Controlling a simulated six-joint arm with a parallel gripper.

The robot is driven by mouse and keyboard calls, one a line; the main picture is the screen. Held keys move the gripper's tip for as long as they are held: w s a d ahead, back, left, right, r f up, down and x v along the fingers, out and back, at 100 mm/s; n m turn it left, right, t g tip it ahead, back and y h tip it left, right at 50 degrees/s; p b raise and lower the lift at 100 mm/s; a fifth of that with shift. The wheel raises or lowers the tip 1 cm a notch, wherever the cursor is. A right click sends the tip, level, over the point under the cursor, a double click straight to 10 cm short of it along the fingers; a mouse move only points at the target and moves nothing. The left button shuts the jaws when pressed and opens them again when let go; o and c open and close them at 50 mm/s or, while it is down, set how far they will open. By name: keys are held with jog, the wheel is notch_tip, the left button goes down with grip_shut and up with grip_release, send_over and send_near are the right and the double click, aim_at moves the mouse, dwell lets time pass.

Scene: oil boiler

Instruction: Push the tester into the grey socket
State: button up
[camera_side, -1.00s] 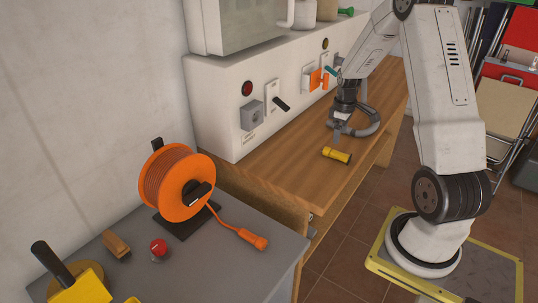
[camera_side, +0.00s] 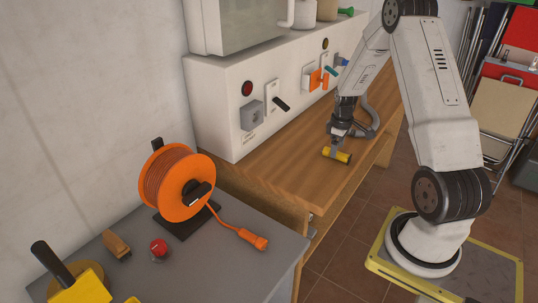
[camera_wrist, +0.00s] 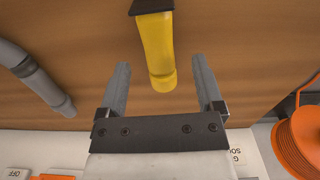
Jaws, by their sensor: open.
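The yellow tester (camera_side: 338,156) with a dark end lies on the wooden bench, near its front edge. In the wrist view the tester (camera_wrist: 160,55) is at top centre, its yellow end reaching between the two fingers. My gripper (camera_side: 336,146) is low over the bench at the tester. In the wrist view my gripper (camera_wrist: 160,70) is open, with a finger on each side of the tester and gaps between. The grey socket (camera_side: 252,115) is on the front of the white panel, to the left of the tester.
The white panel (camera_side: 215,100) with switches and an orange plug (camera_side: 315,79) stands behind the bench (camera_side: 290,160). A grey curved pipe (camera_wrist: 35,75) lies beside the gripper. An orange cable reel (camera_side: 178,183) stands on the grey table. The bench between socket and tester is clear.

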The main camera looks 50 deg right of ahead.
jog(key=shift+f, duration=1.1)
grip_shut()
